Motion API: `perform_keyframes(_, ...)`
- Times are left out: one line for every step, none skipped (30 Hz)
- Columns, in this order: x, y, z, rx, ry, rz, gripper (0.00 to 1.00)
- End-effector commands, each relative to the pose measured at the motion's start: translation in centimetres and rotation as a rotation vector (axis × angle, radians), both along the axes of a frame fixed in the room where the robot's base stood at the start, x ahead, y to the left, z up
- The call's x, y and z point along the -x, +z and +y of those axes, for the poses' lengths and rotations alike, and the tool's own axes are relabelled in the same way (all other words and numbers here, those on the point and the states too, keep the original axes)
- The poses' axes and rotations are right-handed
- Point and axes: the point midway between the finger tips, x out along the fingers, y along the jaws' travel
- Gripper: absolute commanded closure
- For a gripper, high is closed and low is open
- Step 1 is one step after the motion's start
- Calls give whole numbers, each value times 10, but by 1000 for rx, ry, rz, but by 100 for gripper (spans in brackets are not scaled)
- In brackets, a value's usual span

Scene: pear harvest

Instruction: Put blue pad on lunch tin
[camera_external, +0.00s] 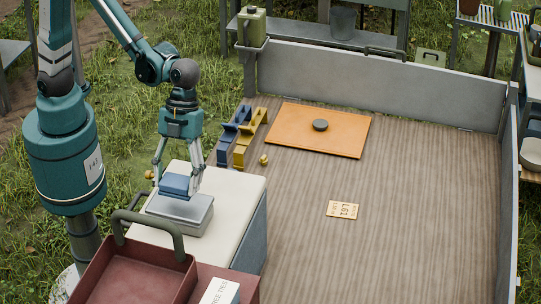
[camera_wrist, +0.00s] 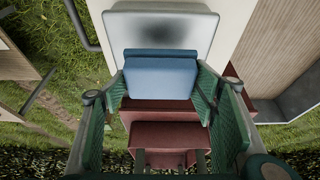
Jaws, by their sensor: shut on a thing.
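The blue pad (camera_external: 175,186) is a small blue block between the fingers of my gripper (camera_external: 176,180), which is shut on it. In the wrist view the pad (camera_wrist: 160,78) fills the space between the green fingers (camera_wrist: 162,88). The lunch tin (camera_external: 186,212) is a silver-grey, flat, rounded box on a white-topped stand. The pad is over the tin in the external view; I cannot tell whether they touch. In the wrist view the tin (camera_wrist: 160,24) shows beyond the pad, which hides part of it.
A red crate (camera_external: 140,265) with a grey handle is close in front. Blue and yellow holders (camera_external: 244,138), an orange board (camera_external: 318,120) with a dark disc and a tag (camera_external: 342,210) lie on the bed. Its right part is clear.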

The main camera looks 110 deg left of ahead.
Motion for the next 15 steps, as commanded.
perform_keyframes(0, 0, 0, 0, 0, 0, 54)
perform_keyframes(0, -1, 0, 0, 0, 0, 54)
perform_keyframes(0, 0, 0, 0, 0, 0, 54)
perform_keyframes(0, 0, 0, 0, 0, 0, 54)
perform_keyframes(0, 0, 0, 0, 0, 0, 54)
perform_keyframes(0, 0, 0, 0, 0, 0, 54)
perform_keyframes(0, 0, 0, 0, 0, 0, 54)
perform_keyframes(0, 0, 0, 0, 0, 0, 54)
perform_keyframes(0, -1, 0, 0, 0, 0, 54)
perform_keyframes(0, -1, 0, 0, 0, 0, 54)
perform_keyframes(0, -2, 0, 0, 0, 0, 54)
perform_keyframes(0, -4, 0, 0, 0, 0, 54)
perform_keyframes(0, -5, 0, 0, 0, 0, 54)
perform_keyframes(0, -8, 0, 0, 0, 0, 54)
perform_keyframes(0, -11, 0, 0, 0, 0, 54)
